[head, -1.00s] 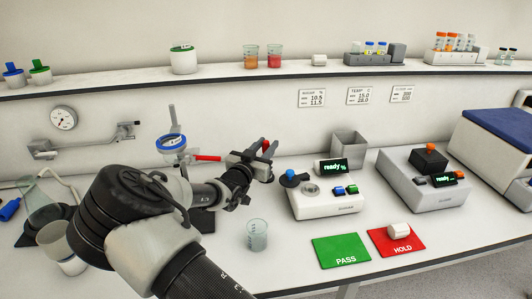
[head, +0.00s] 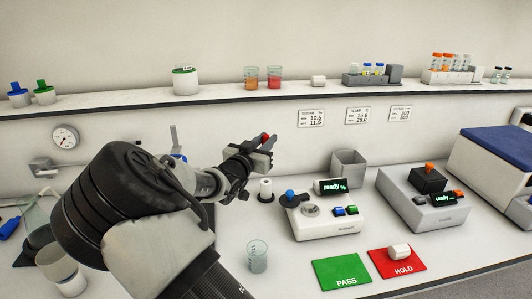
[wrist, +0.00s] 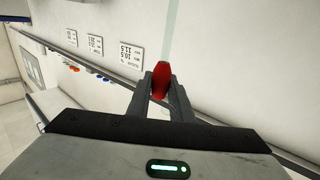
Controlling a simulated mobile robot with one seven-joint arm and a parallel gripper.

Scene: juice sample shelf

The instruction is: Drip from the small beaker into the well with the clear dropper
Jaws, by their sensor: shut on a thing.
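My gripper (head: 262,146) is shut on a red piece (wrist: 161,80), which looks like the bulb of the dropper. A pale, see-through strip (wrist: 172,28) runs beyond it in the wrist view and looks like the clear tube. The small beaker (head: 257,257) stands upright on the bench, below and in front of my gripper; its contents are hard to tell. The well (head: 311,210) is a round metal spot on top of the white meter (head: 330,222), whose display reads "ready %". My gripper is above and to the left of the meter, apart from both.
A white roll (head: 266,188) on a dark base stands left of the meter. A grey bin (head: 348,168) is behind it. Green PASS (head: 341,273) and red HOLD (head: 392,262) mats lie in front. A second meter (head: 425,205) is at right. A shelf (head: 215,101) runs along the wall.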

